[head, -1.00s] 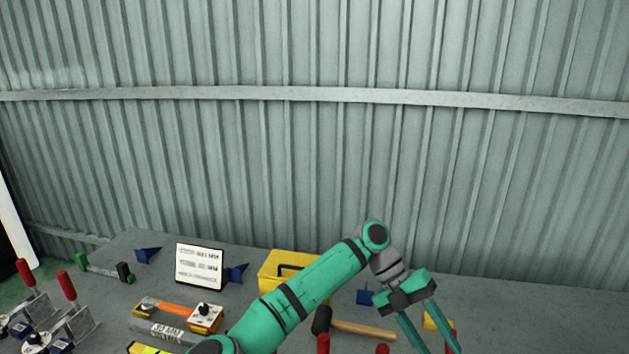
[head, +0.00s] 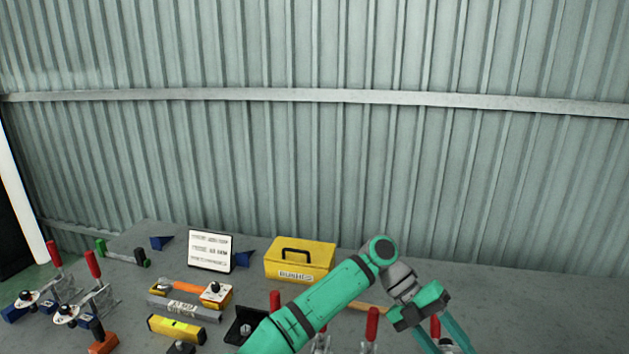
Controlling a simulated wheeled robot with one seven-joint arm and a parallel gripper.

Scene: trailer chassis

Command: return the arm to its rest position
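My green arm reaches up from the bottom of the head view, and its wrist bends down at the right. My gripper (head: 458,345) hangs at the lower right with its two green fingers apart. The fingertips run to the bottom edge of the view, close to a red-handled clamp (head: 436,328). I see nothing held between the parts of the fingers that show.
The grey table carries a yellow box (head: 300,258), a white sign (head: 210,251), a yellow level (head: 177,329), an orange-handled tool (head: 190,288) and several red-handled clamps (head: 93,265). A hammer handle (head: 372,307) shows behind my arm. The back right of the table is clear. A corrugated wall (head: 300,170) stands behind.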

